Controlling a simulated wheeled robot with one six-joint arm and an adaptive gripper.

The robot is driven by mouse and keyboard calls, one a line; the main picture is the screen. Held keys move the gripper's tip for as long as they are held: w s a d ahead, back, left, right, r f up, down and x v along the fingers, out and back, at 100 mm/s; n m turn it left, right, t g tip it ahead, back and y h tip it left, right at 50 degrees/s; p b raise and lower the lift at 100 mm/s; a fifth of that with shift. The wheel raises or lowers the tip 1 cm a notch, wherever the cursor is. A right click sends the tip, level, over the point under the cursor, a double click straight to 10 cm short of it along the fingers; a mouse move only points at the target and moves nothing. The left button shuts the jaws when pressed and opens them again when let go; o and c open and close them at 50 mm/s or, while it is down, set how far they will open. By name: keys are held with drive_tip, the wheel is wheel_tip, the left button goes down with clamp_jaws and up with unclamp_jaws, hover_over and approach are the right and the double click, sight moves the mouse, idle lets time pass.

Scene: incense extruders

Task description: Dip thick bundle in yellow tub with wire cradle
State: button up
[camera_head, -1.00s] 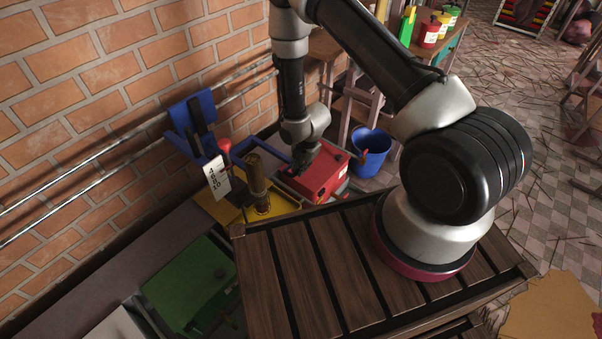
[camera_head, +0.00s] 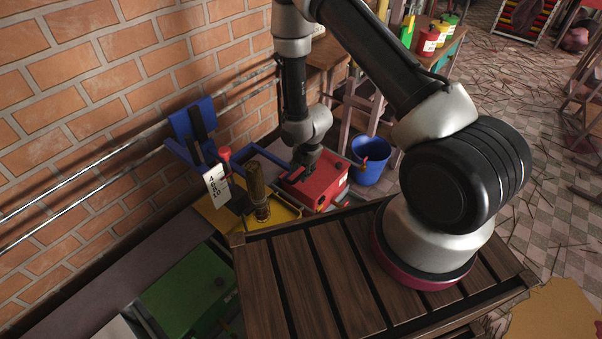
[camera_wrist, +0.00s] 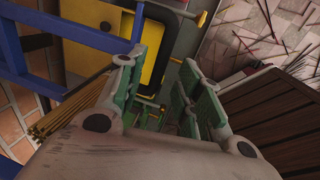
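The thick bundle (camera_head: 256,184) of tan-brown sticks stands nearly upright at the yellow tub (camera_head: 284,213). A dark part, possibly the wire cradle, is around its lower end; I cannot make out its form. In the wrist view tan sticks (camera_wrist: 72,112), probably this bundle, lie left of my gripper, outside its left finger. My gripper (camera_head: 299,178) is to the right of the bundle, over the red box's left side. In the wrist view my gripper (camera_wrist: 160,95) is open, with nothing between its fingers.
A red box (camera_head: 322,184) stands right of the tub and a blue bucket (camera_head: 371,162) farther right. A blue frame (camera_head: 184,125) with a white number card (camera_head: 217,186) and red knob (camera_head: 224,153) stands left of the bundle. A green box (camera_head: 185,294) is nearer.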

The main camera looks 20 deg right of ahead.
wheel_tip(320, 180, up, 10)
drive_tip(key=s+d, duration=0.1)
drive_tip(key=shift+s+f, duration=0.25)
drive_tip(key=shift+s, duration=0.05)
drive_tip(key=s+d+r+m+g+h, duration=0.35)
drive_tip(key=s+d+r+m, duration=0.2)
drive_tip(key=s+m, duration=0.4)
drive_tip(key=s+d+r+m+t, duration=0.2)
drive_tip(key=s+r+m, duration=0.3)
drive_tip(key=r, duration=0.7)
drive_tip(key=s+d+r+m+t+y, duration=0.1)
drive_tip(key=s+r+m, duration=0.4)
drive_tip(key=r, duration=0.7)
drive_tip(key=s+d+r+m+t+y, duration=0.1)
drive_tip(key=s+d+r+m+t, duration=0.2)
drive_tip(key=r, duration=0.9)
drive_tip(key=s+d+m, duration=0.2)
drive_tip(key=shift+d+r, duration=0.2)
drive_tip(key=shift+d, duration=0.15)
